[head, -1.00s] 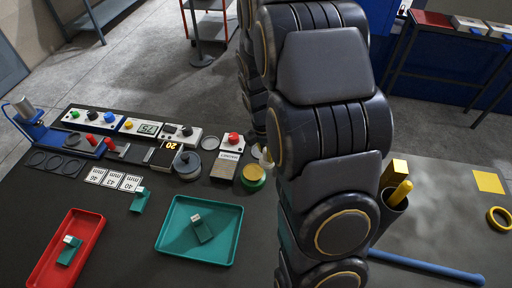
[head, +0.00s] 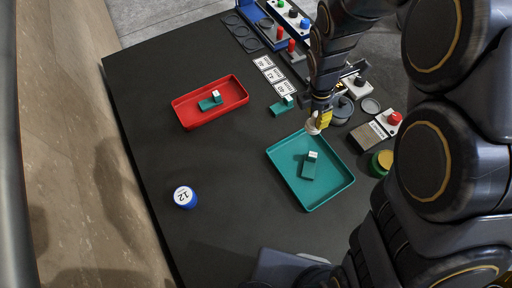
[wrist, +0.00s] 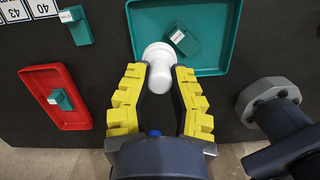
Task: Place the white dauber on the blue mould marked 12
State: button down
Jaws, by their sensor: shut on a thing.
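The white dauber (wrist: 158,68) is gripped between the yellow fingertips of my gripper (wrist: 160,85) in the wrist view. In the head view, my gripper (head: 321,118) is just beyond the far edge of the teal tray, and the dauber's pale end (head: 312,127) shows beside it. The exact height above the table is hard to tell. The blue mould marked 12 (head: 184,198) stands alone on the dark table at the left front, well apart from my gripper. Its white top with the number faces up.
The teal tray (head: 335,195) and red tray (head: 180,112) each hold a green block with a white part. Another green block (head: 281,107) lies by the number cards (head: 274,75). A green and yellow tin (head: 380,163) stands right of the teal tray. Table around the mould is clear.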

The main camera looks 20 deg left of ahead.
jog(key=s+a+n, duration=0.4)
jog(key=a, duration=0.7)
jog(key=n+y, duration=0.1)
jog(key=n, duration=0.6)
send_over(184, 192)
jog(key=shift+t, duration=0.3)
jog(key=shift+s+f, duration=0.2)
jog(key=shift+f, duration=1.85)
jog(key=shift+s+f, duration=0.2)
jog(key=shift+f, duration=1.8)
jog(key=c, duration=1.1)
grip_release()
jog(key=shift+f, duration=0.1)
